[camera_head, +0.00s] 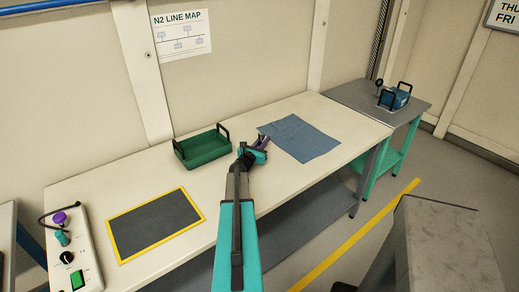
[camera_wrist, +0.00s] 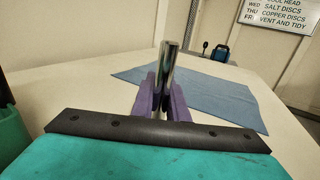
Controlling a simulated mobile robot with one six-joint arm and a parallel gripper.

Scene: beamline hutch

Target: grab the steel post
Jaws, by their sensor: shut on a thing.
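The steel post (camera_wrist: 165,70) is a shiny upright cylinder in the wrist view. My gripper (camera_wrist: 161,97) has its two purple fingers on either side of it, shut on it. The post's top stands above the fingertips, and its lower part is hidden behind my gripper's dark plate. In the head view my gripper (camera_head: 263,142) is over the white table, between the green tray and the blue cloth. The post cannot be made out clearly there. I cannot tell whether its foot touches the table.
A green tray (camera_head: 205,150) with black handles is left of my gripper. A blue cloth (camera_head: 299,138) lies to the right. A yellow-edged dark mat (camera_head: 154,226) and a control box (camera_head: 72,255) are at the left. A blue device (camera_head: 394,97) stands on the far side table.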

